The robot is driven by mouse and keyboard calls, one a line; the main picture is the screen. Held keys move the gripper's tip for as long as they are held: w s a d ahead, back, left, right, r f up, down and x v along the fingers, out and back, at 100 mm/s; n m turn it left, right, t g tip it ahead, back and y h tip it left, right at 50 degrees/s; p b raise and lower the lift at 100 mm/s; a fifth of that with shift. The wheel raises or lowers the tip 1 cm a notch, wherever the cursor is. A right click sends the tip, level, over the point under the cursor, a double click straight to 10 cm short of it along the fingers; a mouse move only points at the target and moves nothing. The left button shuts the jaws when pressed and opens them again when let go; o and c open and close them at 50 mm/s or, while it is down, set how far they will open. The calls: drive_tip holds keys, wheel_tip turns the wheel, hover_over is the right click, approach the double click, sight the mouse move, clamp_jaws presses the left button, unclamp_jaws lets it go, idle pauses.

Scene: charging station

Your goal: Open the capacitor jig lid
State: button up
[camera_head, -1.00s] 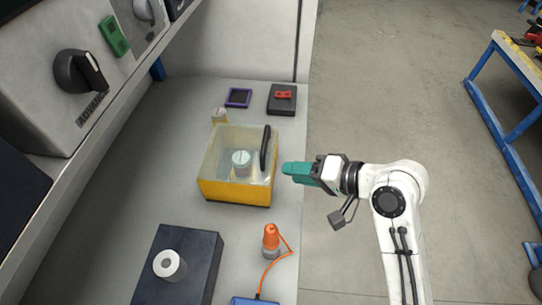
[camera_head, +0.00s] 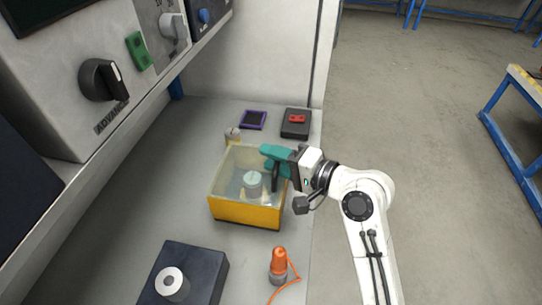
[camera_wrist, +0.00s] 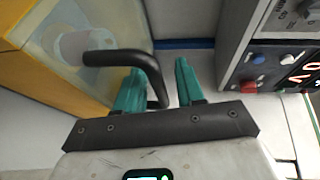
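The capacitor jig (camera_head: 245,212) is a yellow box with a clear lid (camera_head: 238,160), standing on the grey bench in the head view. The lid looks closed. A pale cylinder (camera_head: 253,180) shows through it. A black curved handle (camera_head: 275,177) is on the lid's right side; it also shows in the wrist view (camera_wrist: 130,60). My gripper (camera_head: 271,155), with teal fingers, is at the handle. In the wrist view my gripper (camera_wrist: 160,82) is open, and one end of the handle lies between the two fingers, nearer the left one. Contact cannot be told.
An orange-tipped tool (camera_head: 278,262) with an orange cable stands in front of the jig. A dark block with a white roll (camera_head: 172,282) is at front left. A small cylinder (camera_head: 233,136), a purple-framed item (camera_head: 253,120) and a black box with red top (camera_head: 297,122) stand behind.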

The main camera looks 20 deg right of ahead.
drive_tip(key=shift+w+a+f, duration=0.1)
drive_tip(key=shift+w+a, duration=0.15)
drive_tip(key=shift+w, duration=0.15)
clamp_jaws()
idle(0.4)
